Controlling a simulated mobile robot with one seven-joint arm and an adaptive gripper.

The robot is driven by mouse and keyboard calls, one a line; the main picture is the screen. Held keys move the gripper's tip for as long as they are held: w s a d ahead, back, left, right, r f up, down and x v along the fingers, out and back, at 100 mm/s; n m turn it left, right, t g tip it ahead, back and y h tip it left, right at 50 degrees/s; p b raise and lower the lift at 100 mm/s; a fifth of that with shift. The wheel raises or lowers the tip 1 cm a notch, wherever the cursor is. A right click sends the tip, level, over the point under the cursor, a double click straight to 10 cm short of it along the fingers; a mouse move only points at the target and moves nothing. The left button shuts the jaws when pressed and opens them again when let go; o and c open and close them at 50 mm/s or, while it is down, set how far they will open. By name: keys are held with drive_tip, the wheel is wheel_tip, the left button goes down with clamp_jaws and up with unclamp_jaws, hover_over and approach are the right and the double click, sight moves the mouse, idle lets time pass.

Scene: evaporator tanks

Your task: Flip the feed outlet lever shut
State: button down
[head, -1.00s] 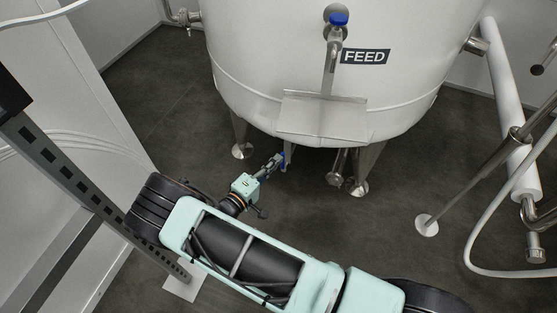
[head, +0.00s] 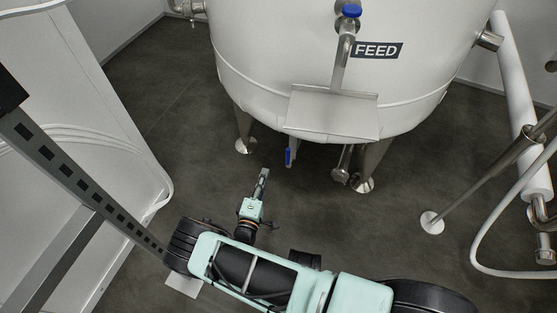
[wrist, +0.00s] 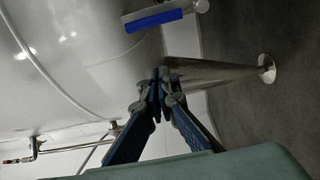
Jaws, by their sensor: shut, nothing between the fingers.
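The feed tank (head: 270,60) is a large white vessel with a FEED label. A blue lever (head: 288,157) shows below its lower edge, near the front left leg, and points downward in the head view. In the wrist view the blue lever (wrist: 153,21) lies at the top, beside a metal fitting (wrist: 201,6). I cannot tell its angle to the pipe. My gripper (head: 265,171) is shut and empty, to the left of and slightly below the lever in the head view, apart from it. Its fingertips (wrist: 163,75) meet below the lever in the wrist view.
Another blue handle (head: 351,11) is on a pipe above a sloped metal plate (head: 333,112) on the tank front. A steel leg (head: 372,160) and a capped pipe (head: 341,174) stand right of the lever. Dark floor (head: 195,125) is open to the left.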

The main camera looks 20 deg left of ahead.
sight(288, 159)
drive_tip(key=w+d+b, duration=0.3)
drive_tip(key=w, duration=0.6)
drive_tip(key=shift+d, duration=0.15)
idle(0.5)
